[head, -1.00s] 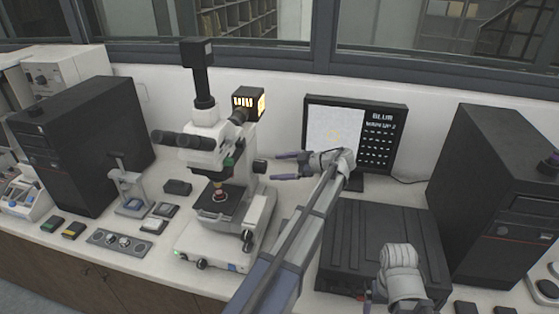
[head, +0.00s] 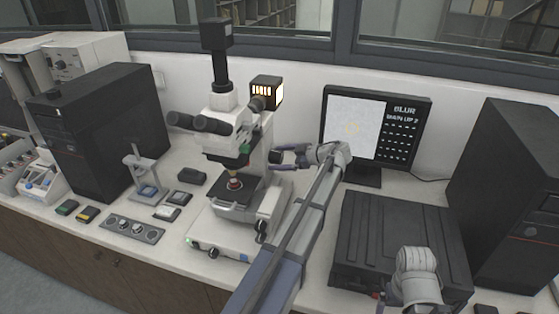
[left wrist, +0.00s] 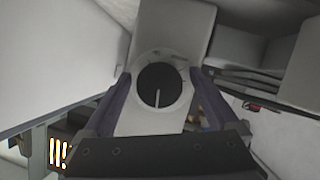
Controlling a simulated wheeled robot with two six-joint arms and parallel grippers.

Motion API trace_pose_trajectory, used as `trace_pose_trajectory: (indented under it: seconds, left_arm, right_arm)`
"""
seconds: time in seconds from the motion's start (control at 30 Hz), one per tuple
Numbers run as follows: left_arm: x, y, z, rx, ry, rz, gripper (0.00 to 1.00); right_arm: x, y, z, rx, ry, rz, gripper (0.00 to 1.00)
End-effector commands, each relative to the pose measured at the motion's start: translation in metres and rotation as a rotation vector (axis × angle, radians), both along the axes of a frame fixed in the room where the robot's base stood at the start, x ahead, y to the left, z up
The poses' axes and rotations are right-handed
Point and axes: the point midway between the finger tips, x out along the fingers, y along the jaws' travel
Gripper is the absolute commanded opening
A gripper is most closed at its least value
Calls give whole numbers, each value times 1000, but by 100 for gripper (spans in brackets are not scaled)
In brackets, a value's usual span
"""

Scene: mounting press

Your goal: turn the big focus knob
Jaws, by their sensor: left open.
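The microscope (head: 232,130) stands on the bench, white with a dark stage. In the left wrist view the big focus knob (left wrist: 160,90) is a round dark disc with a white pointer line, set in a pale ring with marks. The pointer points down in that picture. My left gripper (head: 280,157) is open at the microscope's right side. In the left wrist view its two fingers lie on either side of the knob, with gaps showing; I cannot see any contact. In the head view the knob is mostly hidden by the fingers.
A monitor (head: 374,130) reading "BLUR" stands behind my left arm. A black case (head: 395,235) lies on the bench to the right, and a black computer tower (head: 510,190) stands beyond it. Another tower (head: 95,130) and a slide stand (head: 145,180) are at the left.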

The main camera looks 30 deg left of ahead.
Motion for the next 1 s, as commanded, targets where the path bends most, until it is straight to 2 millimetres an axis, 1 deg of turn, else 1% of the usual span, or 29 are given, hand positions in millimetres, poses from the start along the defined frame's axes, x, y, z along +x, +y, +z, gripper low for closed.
trace_pose_trajectory:
  seconds: [0.23, 1.0]
  left_arm:
    - [0, 1, 0, 0, 0, 0, 94]
    - [0, 0, 0, 0, 0, 0, 8]
  right_arm:
    - [0, 0, 0, 0, 0, 0, 93]
    - [0, 0, 0, 0, 0, 0, 93]
